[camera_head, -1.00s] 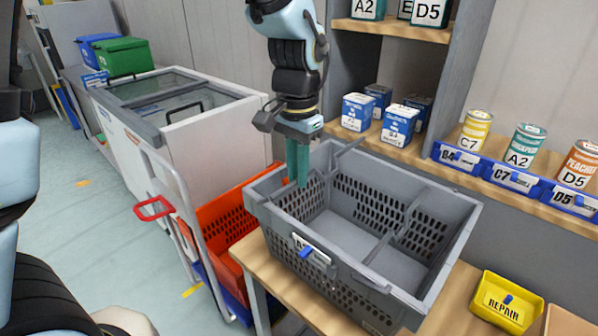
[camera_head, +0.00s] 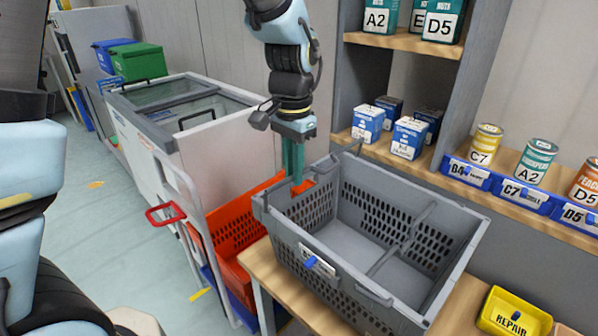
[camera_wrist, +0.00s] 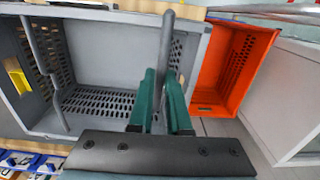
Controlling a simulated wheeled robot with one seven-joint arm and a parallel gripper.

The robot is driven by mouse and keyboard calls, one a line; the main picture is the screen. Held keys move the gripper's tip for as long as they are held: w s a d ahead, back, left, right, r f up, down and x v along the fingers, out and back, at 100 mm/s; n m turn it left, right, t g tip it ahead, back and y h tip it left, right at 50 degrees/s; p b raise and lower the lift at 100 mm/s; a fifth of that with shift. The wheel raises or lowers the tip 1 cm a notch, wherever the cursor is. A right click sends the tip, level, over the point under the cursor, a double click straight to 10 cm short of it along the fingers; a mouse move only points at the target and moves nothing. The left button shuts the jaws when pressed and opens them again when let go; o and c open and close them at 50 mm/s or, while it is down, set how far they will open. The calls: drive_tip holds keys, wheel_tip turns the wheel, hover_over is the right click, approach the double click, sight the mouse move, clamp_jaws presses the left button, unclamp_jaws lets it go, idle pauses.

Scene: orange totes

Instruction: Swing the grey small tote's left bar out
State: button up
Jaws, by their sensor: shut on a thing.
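The grey small tote (camera_head: 352,283) stands on a wooden table, open at the top. Its left bar (camera_wrist: 166,40) runs lengthwise in the wrist view, between the teal fingers of my gripper (camera_wrist: 163,100). My gripper is shut on this bar. In the head view my gripper (camera_head: 293,165) points down at the tote's left wall, and its fingers hide part of the bar. The right bar (camera_head: 403,238) lies across the tote's interior; it also shows at the left of the wrist view (camera_wrist: 42,70).
A shelf (camera_head: 430,175) with boxes and cans runs behind the tote. A yellow bin (camera_head: 512,312) is at right.

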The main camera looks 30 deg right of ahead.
drive_tip(key=shift+w, duration=0.35)
drive_tip(key=shift+a, duration=0.1)
drive_tip(key=shift+w+a+f, duration=0.1)
drive_tip(key=shift+w+f, duration=0.1)
drive_tip(key=shift+w, duration=0.3)
drive_tip(key=shift+w+a+f, duration=0.1)
drive_tip(key=shift+w+f, duration=0.05)
drive_tip(key=shift+w, duration=0.3)
drive_tip(key=shift+w+f, duration=0.1)
drive_tip(key=shift+w+a+f+b, duration=0.2)
drive_tip(key=shift+w+f+b, duration=0.2)
drive_tip(key=shift+w+f, duration=0.3)
drive_tip(key=shift+r, duration=0.15)
drive_tip(key=o, duration=1.1)
